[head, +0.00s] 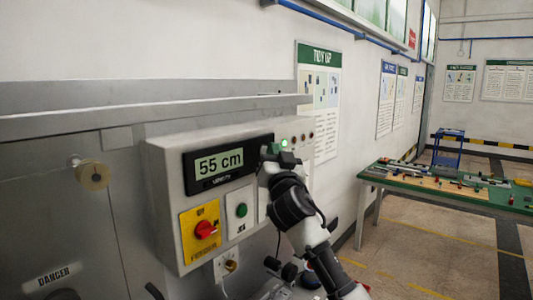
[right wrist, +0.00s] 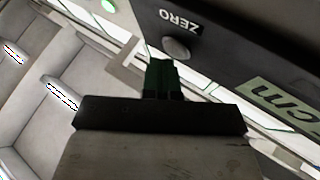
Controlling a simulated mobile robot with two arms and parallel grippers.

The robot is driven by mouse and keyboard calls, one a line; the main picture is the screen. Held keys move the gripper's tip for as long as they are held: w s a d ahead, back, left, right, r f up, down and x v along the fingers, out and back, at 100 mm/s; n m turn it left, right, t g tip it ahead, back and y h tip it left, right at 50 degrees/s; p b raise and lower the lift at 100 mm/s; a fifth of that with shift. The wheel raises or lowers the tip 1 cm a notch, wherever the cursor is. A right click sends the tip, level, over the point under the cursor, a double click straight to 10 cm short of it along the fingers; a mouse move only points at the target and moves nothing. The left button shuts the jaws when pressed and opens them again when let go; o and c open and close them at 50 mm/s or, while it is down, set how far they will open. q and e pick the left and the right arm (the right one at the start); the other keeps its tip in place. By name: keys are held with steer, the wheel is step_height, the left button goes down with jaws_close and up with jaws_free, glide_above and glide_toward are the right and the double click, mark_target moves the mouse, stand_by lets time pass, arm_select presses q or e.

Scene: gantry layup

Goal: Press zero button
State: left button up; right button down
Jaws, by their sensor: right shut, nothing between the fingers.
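The zero button (right wrist: 177,48) is a round grey knob below the printed ZERO label on the dark display panel in the right wrist view. My right gripper (head: 271,152) is at the display's right end and hides the button there. In the right wrist view its shut, empty dark green fingers (right wrist: 162,75) end just short of the button in the picture. I cannot tell whether they touch it. My left gripper is not in view.
A green lamp (head: 284,143) glows near my gripper. A green-topped workbench (head: 472,194) with tools stands right, with open floor before it.

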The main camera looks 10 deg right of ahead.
steer(key=shift+w+a, duration=0.1)
steer(key=shift+w, duration=0.05)
stand_by(0.5)
steer(key=shift+s+d, duration=0.5)
steer(key=shift+s, duration=0.2)
steer(key=s+d+p, duration=0.1)
steer(key=s, duration=0.1)
steer(key=s+d+p, duration=0.1)
steer(key=s+d, duration=0.1)
steer(key=shift+f, duration=0.1)
stand_by(0.5)
